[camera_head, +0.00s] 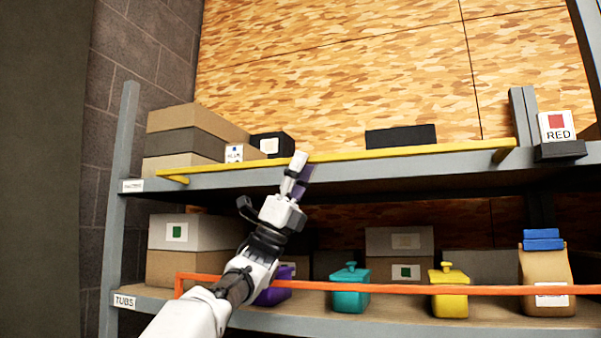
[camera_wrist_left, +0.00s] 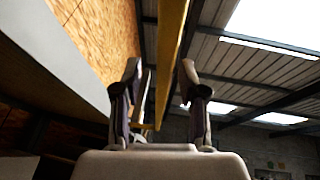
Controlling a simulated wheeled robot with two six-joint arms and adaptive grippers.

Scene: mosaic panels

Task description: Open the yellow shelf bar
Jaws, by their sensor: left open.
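The yellow shelf bar (camera_head: 400,152) runs across the front of the upper shelf, just above its grey edge. It is fixed at a bracket at each end. My left gripper (camera_head: 298,170) is open at the bar, left of its middle, with its fingers pointing up. In the left wrist view the yellow bar (camera_wrist_left: 171,50) runs through the gap between the two open fingers (camera_wrist_left: 160,90) as seen from the camera. I cannot tell whether either finger touches it. My right gripper is not in view.
An orange bar (camera_head: 400,287) crosses the lower shelf behind my left forearm, before teal (camera_head: 350,290) and yellow tubs (camera_head: 449,303) and a brown bag (camera_head: 546,280). Boxes (camera_head: 185,143) and a black box (camera_head: 400,135) stand on the upper shelf.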

